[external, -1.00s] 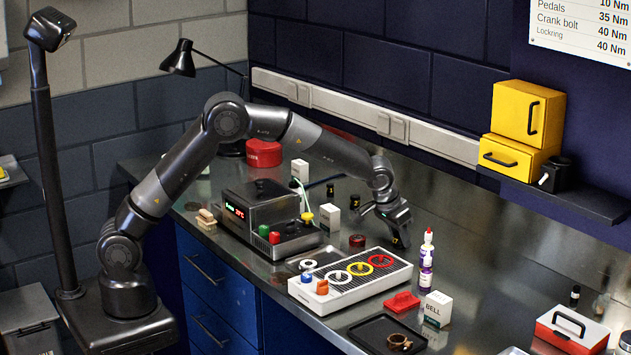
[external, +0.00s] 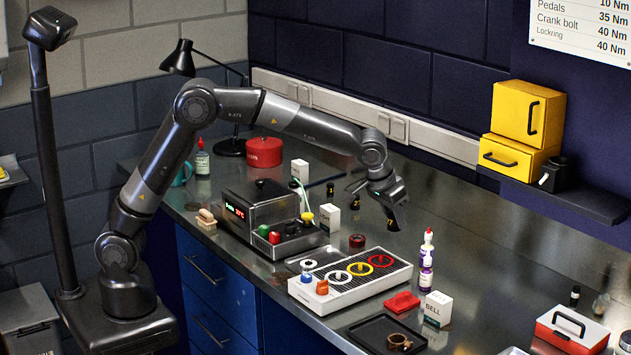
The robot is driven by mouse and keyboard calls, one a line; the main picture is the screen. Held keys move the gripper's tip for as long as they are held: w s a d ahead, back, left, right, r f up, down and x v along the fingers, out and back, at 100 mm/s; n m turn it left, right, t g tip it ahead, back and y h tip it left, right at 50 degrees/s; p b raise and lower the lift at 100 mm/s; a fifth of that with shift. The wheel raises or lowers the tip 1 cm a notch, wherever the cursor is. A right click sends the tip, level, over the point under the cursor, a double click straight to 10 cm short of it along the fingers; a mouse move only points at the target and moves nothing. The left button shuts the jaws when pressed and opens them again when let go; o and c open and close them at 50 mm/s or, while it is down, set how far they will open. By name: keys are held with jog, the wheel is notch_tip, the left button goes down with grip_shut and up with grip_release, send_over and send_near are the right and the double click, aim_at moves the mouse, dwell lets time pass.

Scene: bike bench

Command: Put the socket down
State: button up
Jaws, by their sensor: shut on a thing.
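A small black socket with a yellow marking (external: 391,223) is at the end of my arm in the external view. My gripper (external: 389,209) is shut on it, pointing down over the back part of the bench. The socket looks a little above the steel bench top (external: 465,265); the exact gap is hard to judge. Two similar small black pieces with yellow bands, one near the back wall (external: 330,189) and one just left of my gripper (external: 355,203), stand on the bench. The fingers themselves are small and dark here.
A white tray with coloured rings (external: 350,276) lies in front of my gripper. Bare bench lies right of the bottle.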

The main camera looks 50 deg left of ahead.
jog(key=shift+s+d+r, duration=0.3)
jog(key=shift+s+r, duration=0.05)
jog(key=shift+w+a+r, duration=0.15)
jog(key=shift+a, duration=0.2)
jog(key=w+a+n+y, duration=0.1)
jog(key=w+a+n, duration=0.15)
jog(key=a, duration=0.35)
jog(key=w+a+n, duration=0.1)
jog(key=w+a, duration=0.3)
jog(key=a, duration=0.2)
send_over(384, 221)
jog(key=s, duration=0.2)
jog(key=f, duration=0.6)
jog(key=shift+w+d+f, duration=0.2)
jog(key=shift+d+f, duration=0.05)
jog(key=shift+d, duration=0.1)
jog(key=shift+w+a+f, duration=0.1)
jog(key=shift+f, duration=2)
jog(key=shift+f, duration=0.1)
jog(key=o, duration=1.1)
jog(key=shift+c, duration=0.2)
